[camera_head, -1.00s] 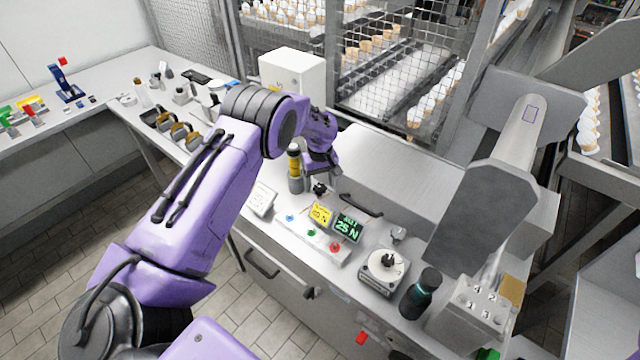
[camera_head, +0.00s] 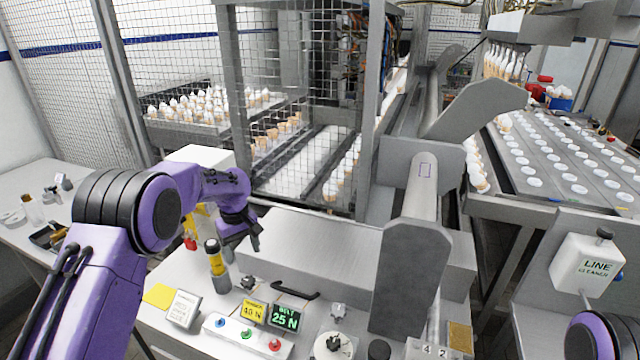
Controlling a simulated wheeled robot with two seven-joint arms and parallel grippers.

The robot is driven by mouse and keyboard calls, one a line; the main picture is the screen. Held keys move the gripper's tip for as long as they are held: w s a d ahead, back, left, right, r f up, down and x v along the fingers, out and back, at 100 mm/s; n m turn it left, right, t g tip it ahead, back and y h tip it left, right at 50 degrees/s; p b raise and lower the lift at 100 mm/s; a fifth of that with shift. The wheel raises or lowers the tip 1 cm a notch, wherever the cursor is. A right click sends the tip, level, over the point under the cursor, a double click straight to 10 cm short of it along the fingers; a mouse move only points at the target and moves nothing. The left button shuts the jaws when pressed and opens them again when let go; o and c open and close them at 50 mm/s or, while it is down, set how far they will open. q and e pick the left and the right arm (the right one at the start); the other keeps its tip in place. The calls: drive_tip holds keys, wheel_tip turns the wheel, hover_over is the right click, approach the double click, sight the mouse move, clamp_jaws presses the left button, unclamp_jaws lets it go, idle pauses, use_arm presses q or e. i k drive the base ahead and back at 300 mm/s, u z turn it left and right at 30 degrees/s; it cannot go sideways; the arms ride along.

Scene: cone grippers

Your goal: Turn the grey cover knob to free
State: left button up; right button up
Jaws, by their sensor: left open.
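The grey cover knob (camera_head: 338,311) stands at the front of the steel cover (camera_head: 325,250), right of the dark handle (camera_head: 296,290). A darker knob (camera_head: 247,283) stands left of that handle. I cannot read the position of either knob. My right gripper is out of view; only a purple and black part of my right arm shows at the lower right.
A yellow and black cylinder (camera_head: 217,265) stands just left of the left gripper. Displays (camera_head: 285,317), a button strip (camera_head: 247,337) and a round dial (camera_head: 333,345) line the front. A large grey machine arm (camera_head: 410,270) rises right of the grey knob. A mesh guard (camera_head: 290,95) stands behind.

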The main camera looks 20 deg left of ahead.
sight(338, 312)
drive_tip(key=k, duration=1)
